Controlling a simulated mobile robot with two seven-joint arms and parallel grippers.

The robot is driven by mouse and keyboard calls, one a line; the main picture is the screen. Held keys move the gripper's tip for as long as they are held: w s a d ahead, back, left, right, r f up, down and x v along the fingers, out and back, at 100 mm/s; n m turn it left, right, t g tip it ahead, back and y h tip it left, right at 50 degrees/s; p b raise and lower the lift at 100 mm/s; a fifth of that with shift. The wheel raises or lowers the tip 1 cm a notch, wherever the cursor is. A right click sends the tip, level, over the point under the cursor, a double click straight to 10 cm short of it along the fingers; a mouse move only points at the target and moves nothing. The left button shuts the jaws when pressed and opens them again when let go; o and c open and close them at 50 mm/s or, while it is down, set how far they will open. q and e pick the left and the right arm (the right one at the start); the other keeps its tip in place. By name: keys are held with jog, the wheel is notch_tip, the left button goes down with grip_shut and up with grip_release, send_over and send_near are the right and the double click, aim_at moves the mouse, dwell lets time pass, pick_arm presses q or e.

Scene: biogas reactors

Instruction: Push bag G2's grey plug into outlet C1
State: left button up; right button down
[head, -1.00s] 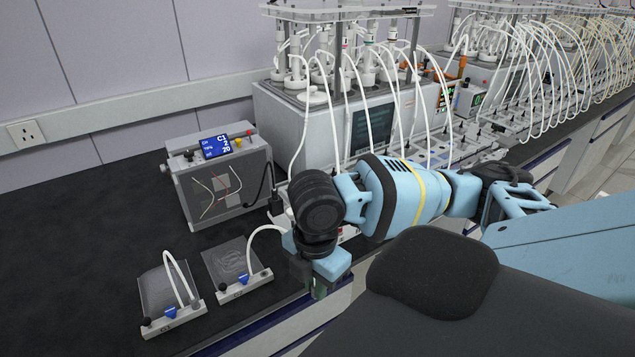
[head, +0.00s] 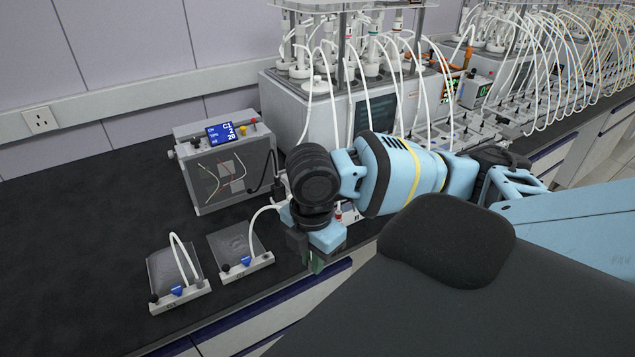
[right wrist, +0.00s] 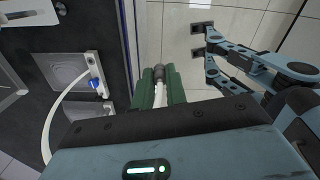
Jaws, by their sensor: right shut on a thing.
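My right gripper (head: 314,262) hangs low at the bench's front edge in the head view. In the right wrist view its green fingers (right wrist: 156,92) are shut on a grey plug (right wrist: 159,72) with a white piece behind it. Two clear bags lie on the black bench: a left one (head: 170,264) and a right one (head: 232,243), each with a white bar and blue clip. A white tube (head: 262,213) arches from the right bag and passes behind my gripper. I cannot pick out outlet C1. My left gripper is out of view.
A grey box (head: 226,172) with a blue display reading C1 stands behind the bags. A large reactor unit (head: 290,105) with many white tubes stands behind my right arm, which hides part of the bench there. The bench's left side is clear.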

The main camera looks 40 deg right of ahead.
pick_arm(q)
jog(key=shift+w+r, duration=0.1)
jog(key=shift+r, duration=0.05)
pick_arm(e)
jog(key=shift+r, duration=2.45)
